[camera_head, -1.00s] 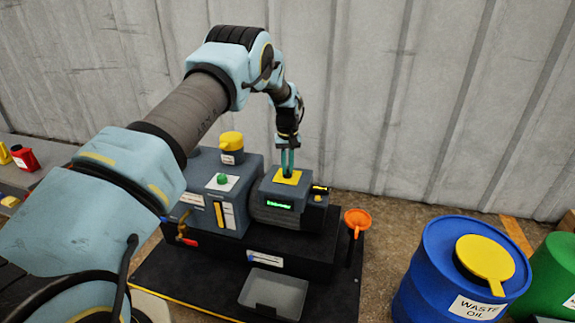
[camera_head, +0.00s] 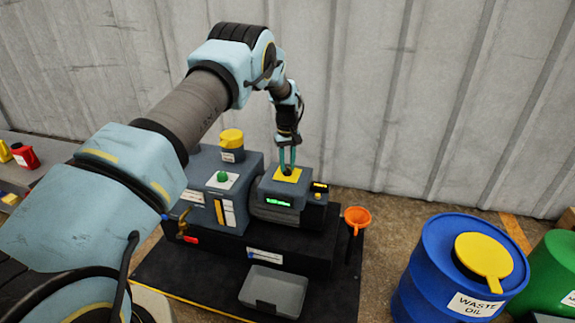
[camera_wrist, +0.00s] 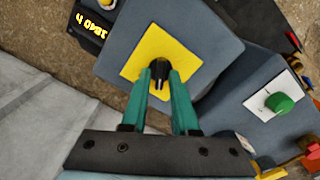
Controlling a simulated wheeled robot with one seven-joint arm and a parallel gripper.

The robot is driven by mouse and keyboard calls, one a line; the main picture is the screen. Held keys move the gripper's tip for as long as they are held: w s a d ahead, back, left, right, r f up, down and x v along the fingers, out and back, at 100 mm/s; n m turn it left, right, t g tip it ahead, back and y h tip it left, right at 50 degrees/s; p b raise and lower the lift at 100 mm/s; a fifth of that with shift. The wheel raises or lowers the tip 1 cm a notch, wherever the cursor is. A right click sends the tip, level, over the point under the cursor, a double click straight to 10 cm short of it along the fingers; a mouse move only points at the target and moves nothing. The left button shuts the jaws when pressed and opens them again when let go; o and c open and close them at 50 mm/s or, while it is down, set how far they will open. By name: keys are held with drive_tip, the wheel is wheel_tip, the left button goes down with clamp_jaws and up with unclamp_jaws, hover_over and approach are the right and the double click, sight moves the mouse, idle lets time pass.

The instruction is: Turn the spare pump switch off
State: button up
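The switch is a black knob (camera_wrist: 160,70) on a yellow square plate (camera_wrist: 184,57), on top of a grey motor housing. The yellow plate also shows in the head view (camera_head: 293,179), with the dark knob small and partly hidden under the fingers. My gripper (camera_wrist: 161,76) points down with one green finger on each side of the knob. The fingers look slightly apart from the knob, with a narrow gap. In the head view my gripper (camera_head: 287,168) is just above the plate. The knob's pointer is turned toward the gripper's base in the wrist view.
A green button (camera_wrist: 279,102) on a white plate sits on the neighbouring grey pump body. A lit green display (camera_head: 279,202) is on the motor's front. An orange funnel (camera_head: 357,217), a grey tray (camera_head: 273,291) and a blue waste oil drum (camera_head: 447,270) stand nearby.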

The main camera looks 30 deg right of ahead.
sight(287, 168)
drive_tip(key=shift+o, duration=0.9)
wheel_tip(287, 168, up, 11)
drive_tip(key=p, duration=0.1)
drive_tip(key=shift+f, duration=0.1)
